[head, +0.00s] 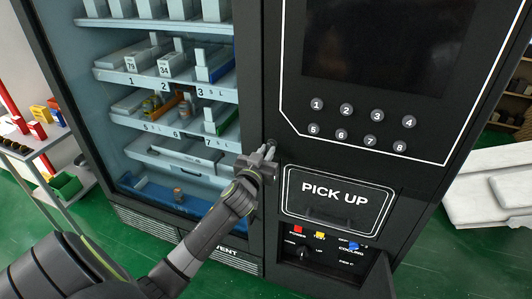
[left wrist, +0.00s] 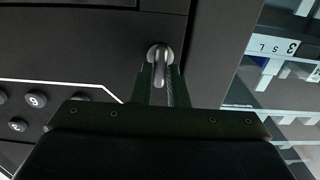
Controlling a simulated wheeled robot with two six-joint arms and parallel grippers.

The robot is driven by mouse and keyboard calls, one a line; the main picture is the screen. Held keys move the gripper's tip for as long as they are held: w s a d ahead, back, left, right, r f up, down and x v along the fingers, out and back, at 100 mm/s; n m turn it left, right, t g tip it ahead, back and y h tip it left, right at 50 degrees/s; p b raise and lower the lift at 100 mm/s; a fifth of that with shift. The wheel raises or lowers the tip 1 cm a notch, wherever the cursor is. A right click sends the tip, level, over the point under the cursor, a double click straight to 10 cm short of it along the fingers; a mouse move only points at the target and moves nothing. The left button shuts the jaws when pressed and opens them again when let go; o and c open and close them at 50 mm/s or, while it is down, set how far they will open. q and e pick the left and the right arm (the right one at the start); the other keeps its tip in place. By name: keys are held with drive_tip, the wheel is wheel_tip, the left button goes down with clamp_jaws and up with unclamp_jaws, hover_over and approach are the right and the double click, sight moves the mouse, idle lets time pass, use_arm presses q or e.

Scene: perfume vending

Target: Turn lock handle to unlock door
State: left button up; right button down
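The lock handle is a short bent metal lever on a round base, on the black front of the vending machine. It shows in the left wrist view (left wrist: 161,66), pointing down the picture between my fingertips. In the head view the lock (head: 271,143) is partly hidden by my left gripper (head: 265,153), which reaches up to it from below. In the left wrist view my left gripper (left wrist: 161,88) has its fingers parted, one on each side of the lever; firm contact does not show. The glass door (head: 150,130) looks closed. My right gripper is not in view.
The PICK UP flap (head: 337,200) and a control recess with coloured buttons (head: 320,236) are below right of the lock. Numbered buttons (head: 346,109) and a dark screen (head: 388,38) are above. A shelf cart (head: 40,150) stands left of the machine.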

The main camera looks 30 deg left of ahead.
use_arm(q)
clamp_jaws()
drive_tip(key=shift+m, duration=0.3)
drive_tip(key=shift+d+f+m+p, duration=0.1)
drive_tip(key=shift+m+p, duration=0.8)
drive_tip(key=shift+m, duration=1.95)
drive_tip(key=shift+d+f+m+p, duration=0.1)
drive_tip(key=shift+m+p, duration=0.75)
drive_tip(key=shift+m, duration=2.05)
drive_tip(key=shift+d+f+m+p, duration=0.1)
drive_tip(key=shift+m+p, duration=0.8)
drive_tip(key=shift+m, duration=1.95)
